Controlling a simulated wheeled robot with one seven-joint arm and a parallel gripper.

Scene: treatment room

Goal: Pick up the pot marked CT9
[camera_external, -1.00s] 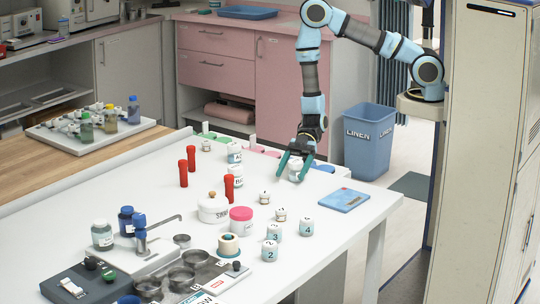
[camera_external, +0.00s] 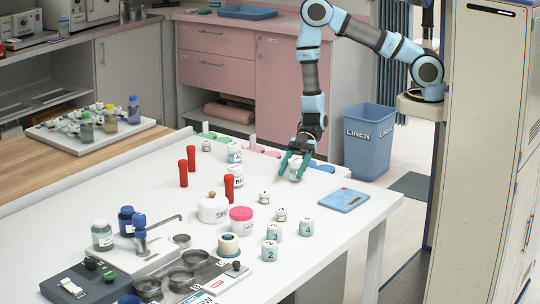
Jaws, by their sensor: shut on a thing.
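My gripper (camera_external: 295,168) points down at the far right part of the white table. It is shut on a small white pot (camera_external: 295,164) between its teal fingers. The fingers hide part of this pot, and its marking is too small to read. Two more white pots with dark lettering, one farther back (camera_external: 235,152) and one nearer (camera_external: 236,176), stand to the left of the gripper. I cannot tell from the lettering which pot is CT9.
A white lidded jar (camera_external: 213,210) and a pink-lidded jar (camera_external: 241,220) stand mid-table. A blue bin (camera_external: 369,145) is beyond the table.

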